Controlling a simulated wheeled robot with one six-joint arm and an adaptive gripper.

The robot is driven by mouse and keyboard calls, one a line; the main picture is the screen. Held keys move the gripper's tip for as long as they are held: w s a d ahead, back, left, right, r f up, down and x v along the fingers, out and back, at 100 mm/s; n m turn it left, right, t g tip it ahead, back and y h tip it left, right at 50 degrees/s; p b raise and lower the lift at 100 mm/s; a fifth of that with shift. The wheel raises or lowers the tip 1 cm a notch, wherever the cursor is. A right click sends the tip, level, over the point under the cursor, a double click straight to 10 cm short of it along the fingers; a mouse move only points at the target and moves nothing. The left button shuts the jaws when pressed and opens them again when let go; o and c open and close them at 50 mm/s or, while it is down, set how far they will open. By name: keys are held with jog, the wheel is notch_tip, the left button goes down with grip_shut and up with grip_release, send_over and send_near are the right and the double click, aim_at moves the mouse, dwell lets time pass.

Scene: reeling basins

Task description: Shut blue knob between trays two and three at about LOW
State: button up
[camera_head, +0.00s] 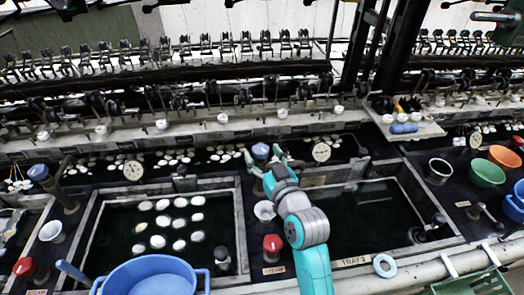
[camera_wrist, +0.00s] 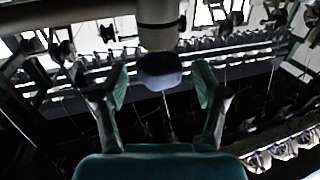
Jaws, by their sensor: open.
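The blue knob (camera_head: 260,150) stands on the ledge between the tray with pale cocoons (camera_head: 168,215) and the dark tray (camera_head: 365,205) to its right. My gripper (camera_head: 266,160) is at this knob, its arm reaching in from below. In the wrist view the blue knob (camera_wrist: 161,72) sits under a grey cylinder, between the two fingertips of my gripper (camera_wrist: 162,84). The fingers are open, with a visible gap on each side of the knob. The knob's marking and setting cannot be read.
A red knob (camera_head: 272,244) and a white cup (camera_head: 265,211) stand close beside my arm. A dial (camera_head: 321,152) is right of the blue knob. Another blue knob (camera_head: 38,172) is at far left. A blue tub (camera_head: 150,278) is at the front. Reeling machinery runs behind.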

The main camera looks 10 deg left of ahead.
jog(key=shift+x, duration=1)
jog(key=c, duration=1.2)
jog(key=shift+o, duration=0.2)
jog(key=shift+m+t+h, duration=0.4)
jog(key=shift+m+h, duration=0.1)
jog(key=shift+h, duration=0.2)
jog(key=shift+a+m+t+h, duration=0.1)
jog(key=shift+m+t+h, duration=0.4)
jog(key=shift+m+h, duration=0.6)
jog(key=shift+m+t+h, duration=0.4)
jog(key=shift+m+h, duration=0.7)
jog(key=shift+h, duration=1.1)
jog(key=shift+m+h, duration=0.4)
jog(key=shift+h, duration=0.2)
